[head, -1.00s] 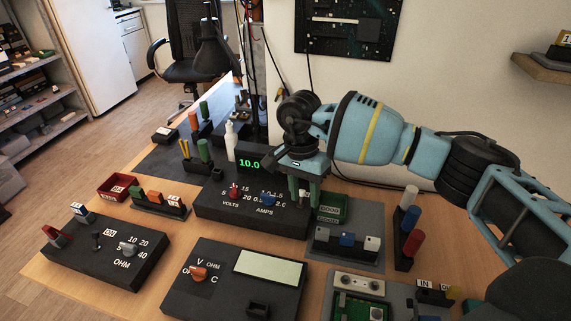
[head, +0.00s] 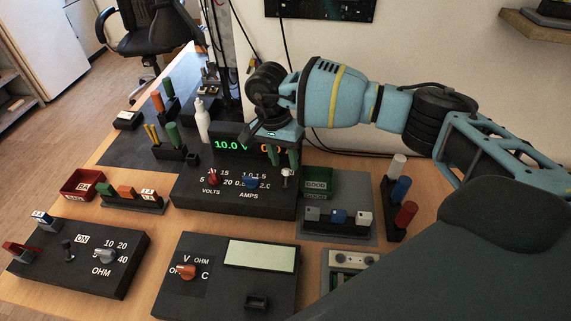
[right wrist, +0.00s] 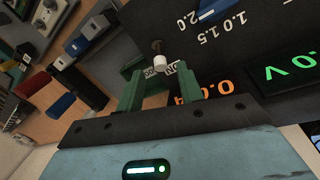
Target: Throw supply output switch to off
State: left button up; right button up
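The black power supply (head: 232,199) stands mid-table with red VOLTS and blue AMPS knobs. Its green readout (head: 230,144) shows 10.0 V; an orange readout beside it is partly covered by my gripper. The output switch (head: 286,178), a small white-tipped lever, is at its right. In the right wrist view the white tip (right wrist: 160,62) lies between or just beyond the fingertips, by a partly hidden label. I cannot tell its throw. My right gripper (head: 285,164) points down over it, and its green fingers (right wrist: 160,75) are apart with nothing held. My left gripper is out of view.
An OHM box (head: 75,270) and a meter box (head: 215,290) stand in front. A green GOOD bin (head: 320,183) and a block rack (head: 338,218) stand close right of the supply. A white bottle (head: 202,120) stands behind. My own dark body part covers the lower right.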

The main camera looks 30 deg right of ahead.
aim_at(286, 178)
jog(key=shift+s+d+f, duration=0.15)
jog(key=shift+f, duration=1.2)
jog(key=shift+c, duration=0.4)
grip_shut()
